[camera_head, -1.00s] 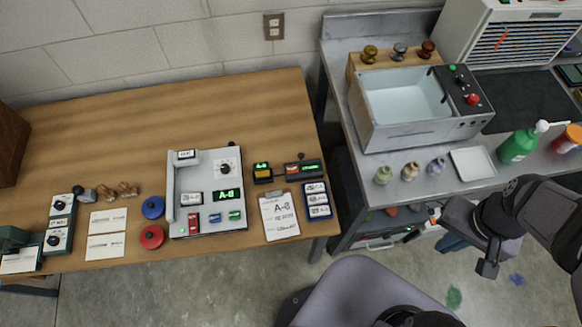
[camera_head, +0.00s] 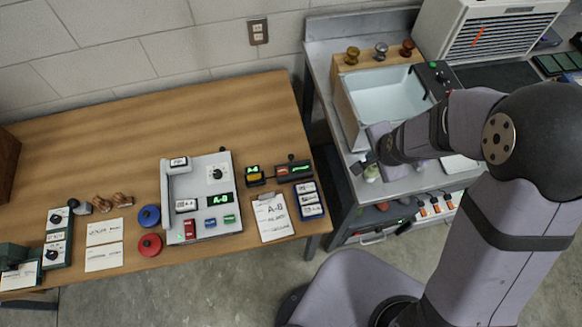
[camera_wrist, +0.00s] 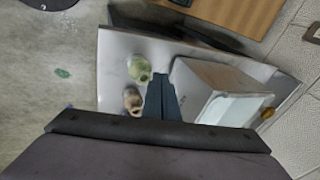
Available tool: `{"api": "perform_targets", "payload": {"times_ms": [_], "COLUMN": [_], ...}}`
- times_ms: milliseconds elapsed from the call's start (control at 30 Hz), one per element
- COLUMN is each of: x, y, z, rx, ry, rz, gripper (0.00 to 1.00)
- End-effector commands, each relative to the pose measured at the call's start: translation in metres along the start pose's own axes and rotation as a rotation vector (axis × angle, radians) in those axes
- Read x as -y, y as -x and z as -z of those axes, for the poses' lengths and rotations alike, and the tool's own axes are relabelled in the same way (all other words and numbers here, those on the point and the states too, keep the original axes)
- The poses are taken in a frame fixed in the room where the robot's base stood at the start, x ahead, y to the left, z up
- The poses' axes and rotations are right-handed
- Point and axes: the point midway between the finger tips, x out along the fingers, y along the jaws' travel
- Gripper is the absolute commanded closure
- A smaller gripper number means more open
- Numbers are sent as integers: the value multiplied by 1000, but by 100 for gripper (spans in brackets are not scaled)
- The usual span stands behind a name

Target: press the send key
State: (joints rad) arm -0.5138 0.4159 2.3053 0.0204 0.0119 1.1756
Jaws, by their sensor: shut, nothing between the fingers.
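A grey console (camera_head: 239,160) stands on the wooden table in the head view. It has a dial, a lit green display (camera_head: 221,198), a red key (camera_head: 190,229), a blue key (camera_head: 210,223) and a green key (camera_head: 229,219). The key labels are too small to read, so I cannot tell which is send. My gripper (camera_head: 362,164) is far to the right of the console, over the front of the metal bench. In the wrist view my gripper (camera_wrist: 160,80) is shut and empty, with small bottles and the basin below it. The console is not seen there.
The metal bench (camera_head: 322,32) holds a basin (camera_head: 345,108) and small bottles, partly hidden by my arm. Near the console are a clipboard (camera_head: 273,217), a blue disc (camera_head: 149,216) and a red disc (camera_head: 150,244). The table's back (camera_head: 140,130) is clear.

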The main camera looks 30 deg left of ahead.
Motion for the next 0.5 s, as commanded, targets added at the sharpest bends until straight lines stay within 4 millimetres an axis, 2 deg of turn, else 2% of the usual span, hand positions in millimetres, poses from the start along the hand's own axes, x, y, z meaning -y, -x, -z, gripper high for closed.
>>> {"api": "perform_targets", "payload": {"times_ms": [200,333,500], "x": [46,68,83], "y": [-33,-49,-64], "z": [-58,-99,-151], "rx": [45,102,197], "ry": [-218,-362,-531], "rz": [126,200,270], "gripper": [100,100,100]}}
